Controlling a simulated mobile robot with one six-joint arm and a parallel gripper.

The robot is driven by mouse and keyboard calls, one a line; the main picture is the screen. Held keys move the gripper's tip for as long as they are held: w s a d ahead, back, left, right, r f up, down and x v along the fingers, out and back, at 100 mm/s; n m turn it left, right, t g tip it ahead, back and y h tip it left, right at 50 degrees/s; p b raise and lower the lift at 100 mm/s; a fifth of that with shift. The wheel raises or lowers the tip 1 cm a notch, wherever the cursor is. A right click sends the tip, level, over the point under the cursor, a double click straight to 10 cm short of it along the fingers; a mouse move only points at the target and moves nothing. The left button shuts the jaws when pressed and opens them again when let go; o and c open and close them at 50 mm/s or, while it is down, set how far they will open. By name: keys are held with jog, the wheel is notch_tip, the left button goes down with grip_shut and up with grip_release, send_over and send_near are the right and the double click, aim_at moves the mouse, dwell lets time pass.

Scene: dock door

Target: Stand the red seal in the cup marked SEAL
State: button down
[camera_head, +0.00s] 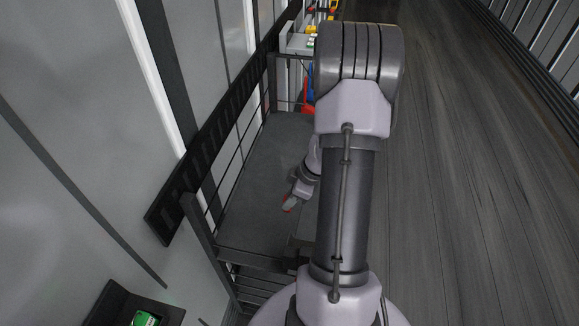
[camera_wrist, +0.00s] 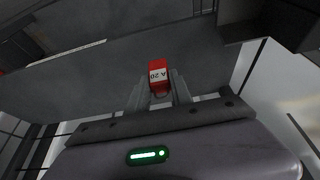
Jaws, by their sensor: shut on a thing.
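The red seal (camera_wrist: 158,74), with a white label that reads "A 20" upside down, is between the two fingers of my gripper (camera_wrist: 156,88) in the wrist view. The fingers are shut on it. In the head view my gripper (camera_head: 293,203) is above the grey shelf board, left of my arm, and a small bit of red shows at its tip. I cannot make out a cup marked SEAL in either view.
A grey shelf board (camera_head: 262,160) on a dark frame stands along the wall. Beyond it is a pale ledge (camera_head: 297,40) with small coloured things, and red and blue things partly hidden by my arm. A dark holder (camera_head: 120,300) with a green thing is at lower left. Open floor (camera_head: 450,180) lies right.

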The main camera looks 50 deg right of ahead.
jog(key=w+d, duration=0.2)
jog(key=w, duration=0.2)
jog(key=w+d+f, duration=0.1)
jog(key=w+d, duration=0.2)
jog(key=w, duration=0.1)
jog(key=w+d, duration=0.2)
jog(key=w, duration=0.2)
jog(key=shift+w+d+f+b, duration=0.25)
jog(key=shift+d+b, duration=0.1)
jog(key=shift+d, duration=0.05)
notch_tip(320, 180, down, 4)
jog(key=shift+r+b, duration=0.2)
jog(key=shift+b, duration=0.65)
jog(key=shift+r, duration=0.1)
jog(key=c, duration=1.1)
grip_release()
jog(key=shift+c, duration=0.2)
